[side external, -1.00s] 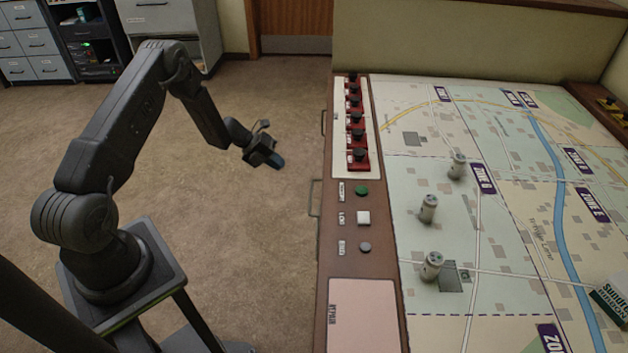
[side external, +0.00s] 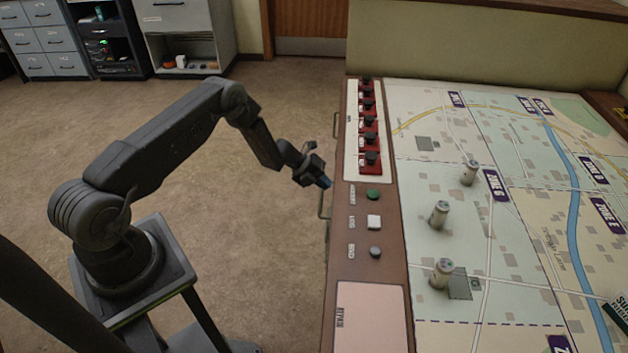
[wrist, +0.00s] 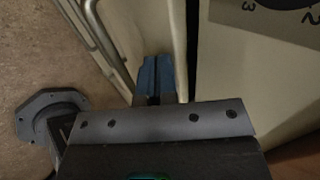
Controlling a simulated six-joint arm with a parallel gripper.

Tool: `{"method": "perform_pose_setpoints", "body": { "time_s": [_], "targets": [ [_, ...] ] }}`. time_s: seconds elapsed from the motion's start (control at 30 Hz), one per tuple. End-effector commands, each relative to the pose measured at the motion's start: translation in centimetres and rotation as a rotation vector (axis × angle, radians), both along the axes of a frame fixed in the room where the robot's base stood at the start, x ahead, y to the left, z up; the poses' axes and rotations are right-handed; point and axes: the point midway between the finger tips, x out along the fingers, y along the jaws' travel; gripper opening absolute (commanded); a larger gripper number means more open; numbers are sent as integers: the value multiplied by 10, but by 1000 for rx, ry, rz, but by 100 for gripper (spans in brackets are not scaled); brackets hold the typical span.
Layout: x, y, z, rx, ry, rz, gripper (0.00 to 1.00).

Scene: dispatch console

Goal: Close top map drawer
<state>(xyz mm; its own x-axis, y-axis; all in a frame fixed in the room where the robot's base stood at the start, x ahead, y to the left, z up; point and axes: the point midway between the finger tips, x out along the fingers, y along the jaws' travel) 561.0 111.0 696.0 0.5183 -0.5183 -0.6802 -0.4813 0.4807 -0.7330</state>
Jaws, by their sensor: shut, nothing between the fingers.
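The map drawer front shows in the wrist view as a cream panel (wrist: 165,25) with a metal bar handle (wrist: 100,40) on its left. A dark gap lies between this panel and the cream surface on the right. My gripper (wrist: 157,78) is shut and empty, its blue fingertips over or against the panel, right of the handle; contact cannot be told. In the side view my gripper (side external: 325,182) is at the console's left edge, just above a handle (side external: 323,205). The console top hides most of the drawer fronts, so how far the drawer stands out is unclear there.
The console (side external: 345,280) carries red switches (side external: 370,140), several buttons and a map (side external: 520,200) with three small cylinders. Another handle (side external: 335,123) sits farther back on its left edge. Open carpet (side external: 270,90) lies left of the console. Cabinets (side external: 185,40) stand at the back.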

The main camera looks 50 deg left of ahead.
Motion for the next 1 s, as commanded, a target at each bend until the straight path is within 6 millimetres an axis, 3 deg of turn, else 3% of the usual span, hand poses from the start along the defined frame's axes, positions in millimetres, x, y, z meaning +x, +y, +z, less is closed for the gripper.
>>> {"method": "perform_pose_setpoints", "body": {
  "time_s": [0.4,0.7,1.0],
  "targets": [
    [3,-3,0,0,0,0,0],
    [25,-26,0,1,-1,-2,0],
    [26,-26,0,2,-2,0,0]
  ]
}}
